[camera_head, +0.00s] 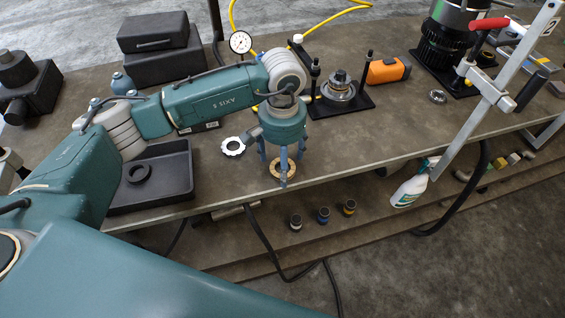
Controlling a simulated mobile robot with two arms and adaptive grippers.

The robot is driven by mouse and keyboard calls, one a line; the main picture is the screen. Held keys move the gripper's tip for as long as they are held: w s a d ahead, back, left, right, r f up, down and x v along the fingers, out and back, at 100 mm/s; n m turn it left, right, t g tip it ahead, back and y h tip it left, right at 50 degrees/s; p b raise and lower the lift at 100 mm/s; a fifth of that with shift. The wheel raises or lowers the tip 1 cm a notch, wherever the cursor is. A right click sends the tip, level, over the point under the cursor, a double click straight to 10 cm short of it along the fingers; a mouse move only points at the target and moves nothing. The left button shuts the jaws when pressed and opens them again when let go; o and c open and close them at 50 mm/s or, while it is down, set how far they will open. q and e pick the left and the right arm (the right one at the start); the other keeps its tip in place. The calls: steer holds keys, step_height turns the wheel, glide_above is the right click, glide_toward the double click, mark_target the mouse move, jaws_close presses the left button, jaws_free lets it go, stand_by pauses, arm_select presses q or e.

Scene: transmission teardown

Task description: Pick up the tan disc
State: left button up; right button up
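The tan disc (276,174) is a flat ring lying on the workbench close to its front edge. My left gripper (282,172) points straight down over it. Its fingers are spread, with one finger in front of the disc and others to its sides. The gripper looks open; whether any fingertip touches the disc cannot be told. Part of the disc is hidden behind the front finger. My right gripper is not in view.
A silver notched ring (233,146) lies left of the disc. A black tray (178,190) holding a dark ring (139,174) is further left. A black fixture (340,106) with a metal part stands behind right.

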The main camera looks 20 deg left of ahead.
arm_select(q)
steer(key=shift+f, duration=0.3)
steer(key=c, duration=1.4)
steer(key=shift+w+r, duration=0.1)
